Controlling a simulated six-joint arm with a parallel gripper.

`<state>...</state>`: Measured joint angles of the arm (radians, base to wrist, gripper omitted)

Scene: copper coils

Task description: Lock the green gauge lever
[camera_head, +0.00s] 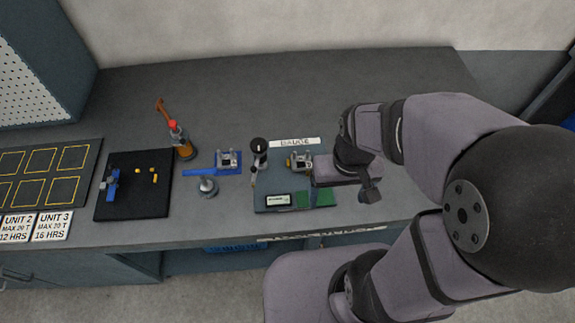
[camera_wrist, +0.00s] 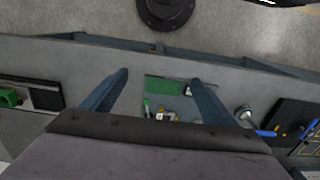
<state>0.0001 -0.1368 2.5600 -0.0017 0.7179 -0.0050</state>
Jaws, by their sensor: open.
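The gauge plate (camera_head: 270,178) lies on the bench with a small metal fixture (camera_head: 300,161) on it, beside my gripper in the head view. In the wrist view the fixture (camera_wrist: 165,117) shows between my fingers, partly cut off by my gripper body. A small green knob (camera_wrist: 147,102), which looks like the green lever's end, stands just left of it. I cannot make out the lever's angle or whether it is locked. My gripper (camera_wrist: 158,78) is open and empty, its fingers apart above the plate. In the head view the lever is not clearly visible.
Green pads (camera_head: 302,200) and a white display (camera_head: 277,199) are at the plate's front. A black-topped post (camera_head: 259,147) stands at its left. Further left are a blue-based fixture (camera_head: 228,168), an orange-handled device (camera_head: 184,148) and a black mat (camera_head: 140,195). The bench behind is clear.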

